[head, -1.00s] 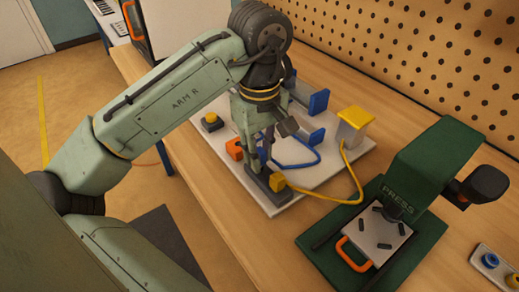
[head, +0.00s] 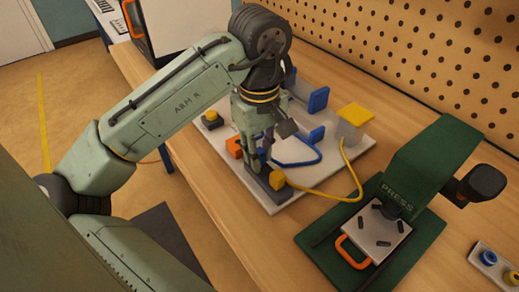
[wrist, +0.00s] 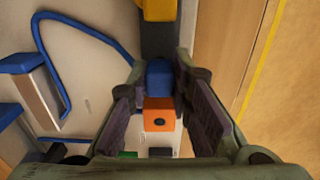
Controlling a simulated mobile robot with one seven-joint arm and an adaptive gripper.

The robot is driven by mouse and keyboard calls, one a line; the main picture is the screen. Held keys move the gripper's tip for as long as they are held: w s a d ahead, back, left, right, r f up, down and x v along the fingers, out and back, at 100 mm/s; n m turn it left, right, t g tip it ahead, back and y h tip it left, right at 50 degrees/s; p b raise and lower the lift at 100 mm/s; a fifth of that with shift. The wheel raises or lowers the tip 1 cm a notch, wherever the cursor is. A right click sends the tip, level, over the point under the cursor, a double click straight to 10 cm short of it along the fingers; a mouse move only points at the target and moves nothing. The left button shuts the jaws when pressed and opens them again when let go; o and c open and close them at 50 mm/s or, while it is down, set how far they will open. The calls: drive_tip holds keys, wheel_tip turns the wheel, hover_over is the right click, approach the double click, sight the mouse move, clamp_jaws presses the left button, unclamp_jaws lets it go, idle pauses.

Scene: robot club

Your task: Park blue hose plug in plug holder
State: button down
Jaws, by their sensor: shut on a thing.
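My gripper (head: 262,162) points down at the near edge of the white board (head: 332,165), by the dark grey plug holder (head: 268,190). In the wrist view its fingers (wrist: 163,100) are closed on the sides of the blue hose plug (wrist: 160,76). The plug lies in line with the dark holder (wrist: 158,42); I cannot tell whether it is seated in it. The blue hose (wrist: 88,34) curves away to the left. In the head view the fingers mostly hide the plug, and the blue hose (head: 305,162) loops across the board.
A yellow plug (head: 277,180) sits at the holder's other end, with its yellow hose (head: 355,185) running right. An orange block (head: 234,146), blue upright pieces (head: 318,100) and a yellow-topped box (head: 356,113) stand on the board. A green press (head: 430,165) stands at right.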

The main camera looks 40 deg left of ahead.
drive_tip(key=shift+f+p, duration=0.35)
drive_tip(key=shift+f, duration=0.05)
idle(0.9)
drive_tip(key=c, duration=1.6)
unclamp_jaws()
drive_tip(key=shift+r+p, duration=1.6)
drive_tip(key=shift+p, duration=0.05)
drive_tip(key=shift+r, duration=1.15)
drive_tip(key=shift+o, duration=0.4)
